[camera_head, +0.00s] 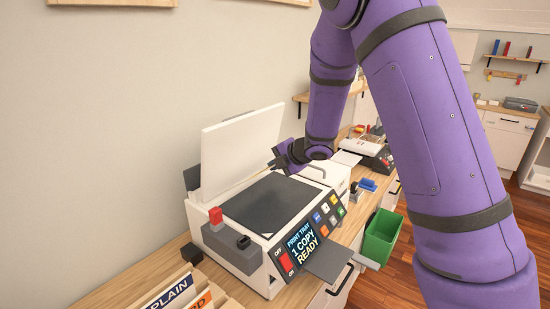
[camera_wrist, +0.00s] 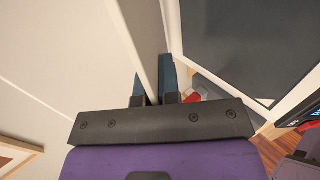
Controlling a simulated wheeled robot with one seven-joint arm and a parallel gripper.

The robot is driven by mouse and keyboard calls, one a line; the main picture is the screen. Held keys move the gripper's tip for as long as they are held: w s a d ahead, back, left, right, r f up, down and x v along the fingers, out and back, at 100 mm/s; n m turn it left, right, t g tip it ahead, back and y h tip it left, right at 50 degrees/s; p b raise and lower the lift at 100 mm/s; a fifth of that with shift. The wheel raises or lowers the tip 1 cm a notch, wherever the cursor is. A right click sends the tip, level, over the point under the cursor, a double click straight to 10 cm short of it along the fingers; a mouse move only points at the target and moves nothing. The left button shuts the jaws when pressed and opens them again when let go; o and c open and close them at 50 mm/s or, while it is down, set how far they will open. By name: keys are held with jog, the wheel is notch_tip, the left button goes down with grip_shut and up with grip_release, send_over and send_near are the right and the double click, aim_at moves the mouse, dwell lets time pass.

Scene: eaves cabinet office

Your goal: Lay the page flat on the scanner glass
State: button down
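The scanner (camera_head: 262,240) stands on the wooden counter with its white lid (camera_head: 240,150) raised nearly upright. Its dark scanner glass (camera_head: 268,205) looks bare and also shows at the right of the wrist view (camera_wrist: 255,40). My gripper (camera_head: 280,158) is at the right edge of the lid. In the wrist view its two fingers (camera_wrist: 156,85) lie on either side of the lid's pale edge (camera_wrist: 143,35), close against it. I cannot make out the page with certainty in either view; a white sheet-like patch (camera_head: 346,158) lies farther along the counter.
The control panel (camera_head: 305,240) reads "PRINT TRAY 1 COPY READY". Labelled folders (camera_head: 175,292) stand in front at the left. A second device (camera_head: 375,150) stands farther back. The wall is close behind the lid.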

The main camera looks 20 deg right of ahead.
jog(key=shift+f, duration=2.7)
jog(key=c, duration=0.7)
grip_release()
jog(key=shift+o, duration=0.2)
jog(key=shift+s+r, duration=0.1)
jog(key=s+d+r, duration=0.2)
jog(key=r, duration=0.3)
jog(key=s+d+r, duration=0.1)
jog(key=s+r, duration=0.2)
jog(key=r, duration=0.3)
jog(key=shift+s+d, duration=0.25)
jog(key=shift+d, duration=0.15)
